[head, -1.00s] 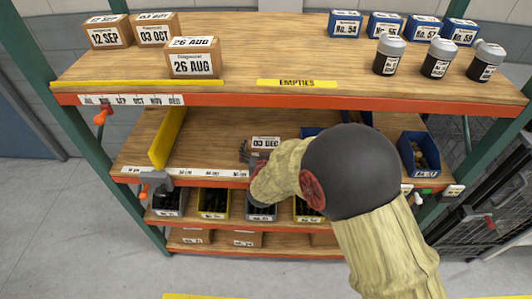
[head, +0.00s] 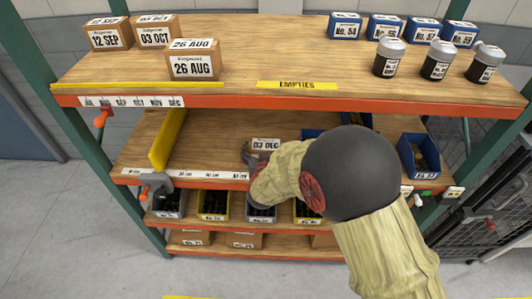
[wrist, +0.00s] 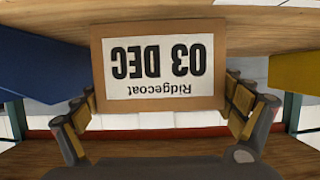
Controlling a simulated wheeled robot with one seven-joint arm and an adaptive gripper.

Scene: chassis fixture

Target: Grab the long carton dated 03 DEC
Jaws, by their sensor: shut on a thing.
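The brown carton dated 03 DEC (head: 266,145) is on the middle shelf in the head view, partly hidden by my arm. In the wrist view the carton (wrist: 160,67) appears upside down, with its white Ridgecoat label facing the camera. My gripper (wrist: 161,98) is shut on the carton, with one finger pad at each side. In the head view my gripper (head: 252,157) is mostly hidden behind my forearm, and one finger shows at the carton's left. Whether the carton touches the shelf is unclear.
On the top shelf are cartons marked 12 SEP (head: 109,36), 03 OCT (head: 155,32) and 26 AUG (head: 193,62), with several dark jars at right. A yellow divider (head: 167,138) stands left on the middle shelf, a blue bin (head: 418,157) at right. Shelf space left of the carton is clear.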

